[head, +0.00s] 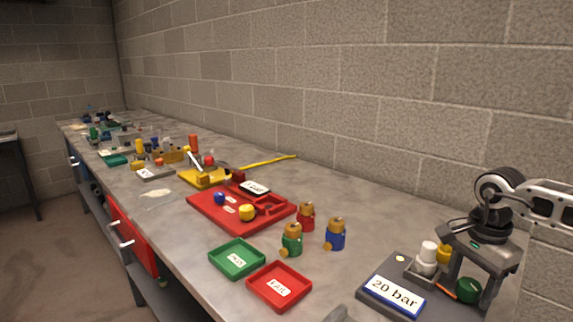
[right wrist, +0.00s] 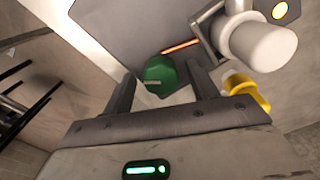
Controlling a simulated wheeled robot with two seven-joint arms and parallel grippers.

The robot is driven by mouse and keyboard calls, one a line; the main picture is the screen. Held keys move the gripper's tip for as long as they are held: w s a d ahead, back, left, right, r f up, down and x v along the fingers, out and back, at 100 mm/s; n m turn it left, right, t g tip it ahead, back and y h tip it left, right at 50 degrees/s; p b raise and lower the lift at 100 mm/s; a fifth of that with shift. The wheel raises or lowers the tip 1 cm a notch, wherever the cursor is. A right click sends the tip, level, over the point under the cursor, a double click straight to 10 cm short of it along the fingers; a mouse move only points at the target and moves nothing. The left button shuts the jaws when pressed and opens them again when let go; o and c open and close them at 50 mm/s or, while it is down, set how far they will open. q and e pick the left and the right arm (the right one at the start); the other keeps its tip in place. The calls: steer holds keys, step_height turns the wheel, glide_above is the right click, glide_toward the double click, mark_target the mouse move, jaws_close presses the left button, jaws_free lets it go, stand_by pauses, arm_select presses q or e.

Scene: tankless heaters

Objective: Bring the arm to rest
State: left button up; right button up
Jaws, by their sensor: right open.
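My right gripper (head: 472,288) comes in from the right edge of the head view, over the grey plate at the near right of the bench. Its two fingers point down and stand apart. A green round part (head: 468,291) shows between and below them. In the right wrist view the open fingers (right wrist: 163,88) reach towards the same green part (right wrist: 160,73), with no clear contact. My left gripper does not show in the head view.
The grey plate (head: 375,309), labelled 20 bar, also bears a white-capped fitting (head: 428,254) and a yellow part (head: 444,253) close by the gripper. Green (head: 236,258) and red (head: 279,287) trays and several small valves (head: 335,235) stand to the left. A block wall (head: 350,90) runs behind.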

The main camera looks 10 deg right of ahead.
steer(key=shift+r+n, duration=0.25)
steer(key=shift+n, duration=0.15)
steer(key=shift+r, duration=1.1)
